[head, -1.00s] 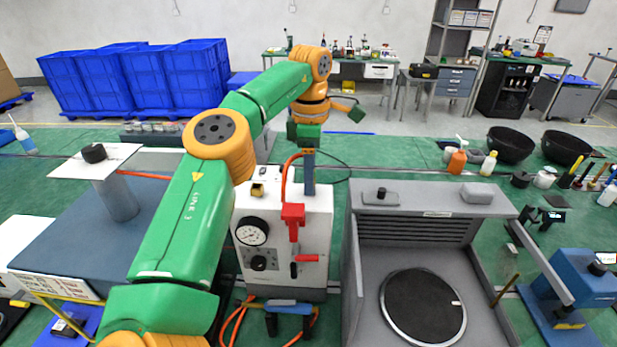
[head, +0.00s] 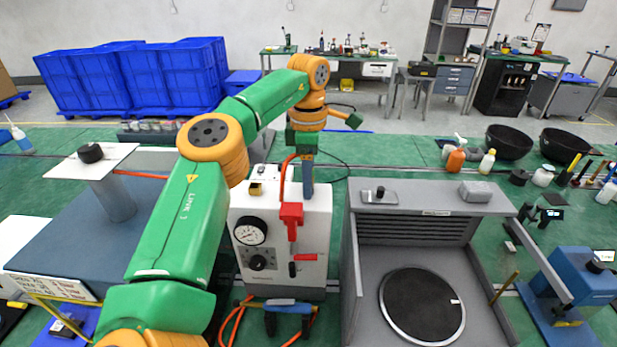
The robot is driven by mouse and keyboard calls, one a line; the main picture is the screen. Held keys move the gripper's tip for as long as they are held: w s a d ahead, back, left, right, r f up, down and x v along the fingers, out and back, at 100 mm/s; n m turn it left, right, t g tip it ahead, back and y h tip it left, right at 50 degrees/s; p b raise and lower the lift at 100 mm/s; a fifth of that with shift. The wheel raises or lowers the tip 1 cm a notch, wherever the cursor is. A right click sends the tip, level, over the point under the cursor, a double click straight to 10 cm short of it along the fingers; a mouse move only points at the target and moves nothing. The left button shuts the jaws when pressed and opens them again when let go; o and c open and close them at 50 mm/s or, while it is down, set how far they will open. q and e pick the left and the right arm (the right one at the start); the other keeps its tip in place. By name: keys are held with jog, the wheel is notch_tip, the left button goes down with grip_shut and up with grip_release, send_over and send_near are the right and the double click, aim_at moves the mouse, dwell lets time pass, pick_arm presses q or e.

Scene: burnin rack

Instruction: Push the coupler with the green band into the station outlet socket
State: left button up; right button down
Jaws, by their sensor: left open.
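The station is a white box (head: 313,230) with a round gauge, a black knob and a red lever. A red block (head: 291,214) sits on its front. I cannot tell which part is the outlet socket. My left gripper (head: 307,160) hangs pointing down at the upper back part of the station; its fingers are small and not clearly seen. An orange hose (head: 284,170) arches close beside it and drops toward the red block. The coupler's green band cannot be made out. My right gripper is not in view.
A grey bay (head: 360,310) with a round black plate stands right of the station. A blue-and-black item (head: 290,307) with orange hose lies in front of it. A white plate (head: 70,163) on a post stands left. Black bowls (head: 508,142) stand at the back right.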

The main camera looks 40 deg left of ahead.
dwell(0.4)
pick_arm(q)
grip_shut()
jog(key=shift+r, duration=0.1)
dwell(1.3)
